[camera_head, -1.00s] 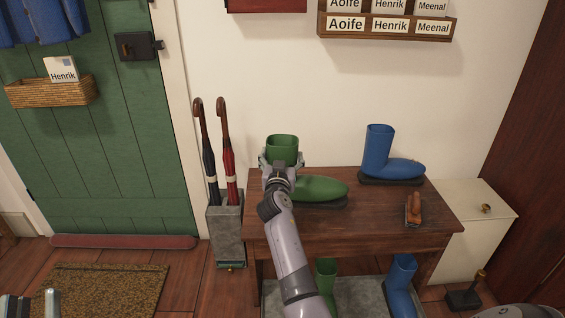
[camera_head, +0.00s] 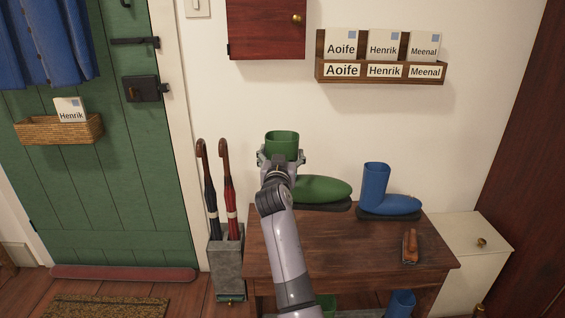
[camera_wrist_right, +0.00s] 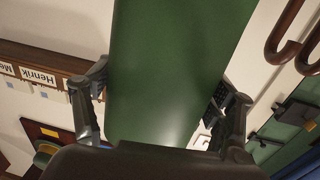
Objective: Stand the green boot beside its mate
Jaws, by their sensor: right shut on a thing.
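My right gripper (camera_head: 277,160) is shut on the shaft of a green boot (camera_head: 322,188), holding it upright with its toe to the right. The boot's dark sole appears raised above the back of the wooden bench (camera_head: 300,260). In the right wrist view the green shaft (camera_wrist_right: 175,70) fills the middle between the two fingers (camera_wrist_right: 160,118). Another green boot (camera_head: 326,302) shows only in part below the bench, at the bottom edge of the head view. My left gripper is not in view.
A blue boot (camera_head: 385,192) and a brown brush (camera_head: 410,246) stand on the bench's right side. A second blue boot (camera_head: 401,303) is below. An umbrella stand (camera_head: 226,262) is left of the bench; a white cabinet (camera_head: 468,238) is at right. The bench's left top is clear.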

